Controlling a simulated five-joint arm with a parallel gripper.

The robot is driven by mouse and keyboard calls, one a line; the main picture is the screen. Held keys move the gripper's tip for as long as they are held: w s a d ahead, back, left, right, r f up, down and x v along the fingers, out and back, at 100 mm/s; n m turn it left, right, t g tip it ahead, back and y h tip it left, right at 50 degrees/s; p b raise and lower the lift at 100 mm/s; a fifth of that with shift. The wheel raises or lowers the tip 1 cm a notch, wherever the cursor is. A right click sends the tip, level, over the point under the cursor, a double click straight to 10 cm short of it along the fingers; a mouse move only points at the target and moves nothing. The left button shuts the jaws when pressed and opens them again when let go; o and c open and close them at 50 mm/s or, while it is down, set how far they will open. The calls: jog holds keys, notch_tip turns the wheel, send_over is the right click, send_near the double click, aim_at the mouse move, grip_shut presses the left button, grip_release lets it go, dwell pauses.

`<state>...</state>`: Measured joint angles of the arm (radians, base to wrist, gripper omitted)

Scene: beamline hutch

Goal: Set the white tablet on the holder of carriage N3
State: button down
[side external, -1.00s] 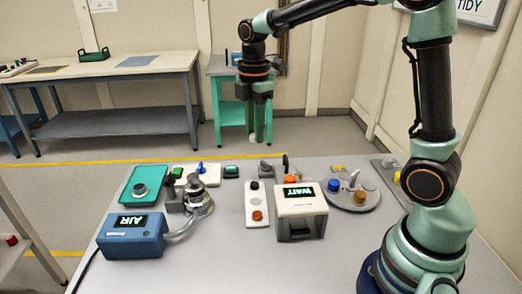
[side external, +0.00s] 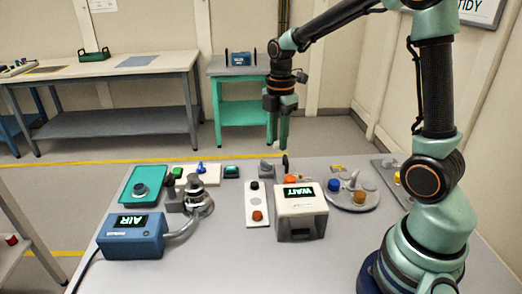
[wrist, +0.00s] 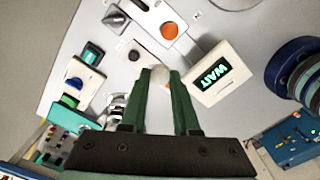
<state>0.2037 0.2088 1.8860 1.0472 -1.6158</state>
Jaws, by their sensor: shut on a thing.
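My gripper (side external: 279,146) hangs above the far edge of the grey bench, with its fingers pointing down. In the wrist view its green fingers (wrist: 166,76) are closed on a small pale round thing, the white tablet (wrist: 161,75), at their tips. The fingers partly hide the tablet, and in the side view it is too small to make out. A round grey plate (side external: 368,204) with blue and orange pieces stands on the bench to the right of and nearer than the gripper. I cannot read an N3 label or pick out carriage N3's holder.
A white box (side external: 302,213) with a WAIT display stands mid-bench, beside a white button panel (side external: 257,220). A blue AIR box (side external: 131,243), a metal fixture (side external: 198,203) and a teal tray (side external: 129,199) occupy the left. Bare bench lies along the front.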

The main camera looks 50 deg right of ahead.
aim_at(290, 178)
jog(key=shift+s+d+f, duration=0.35)
jog(key=shift+d+f, duration=0.2)
jog(key=shift+f, duration=1)
jog(key=shift+s+d+f, duration=0.4)
jog(key=shift+d+f, duration=0.2)
jog(key=shift+f, duration=1)
jog(key=shift+s+d+f, duration=0.35)
jog(key=shift+d+f, duration=0.2)
jog(key=shift+f, duration=1)
jog(key=shift+f, duration=0.6)
jog(key=c, duration=0.6)
grip_release()
jog(key=shift+r, duration=0.15)
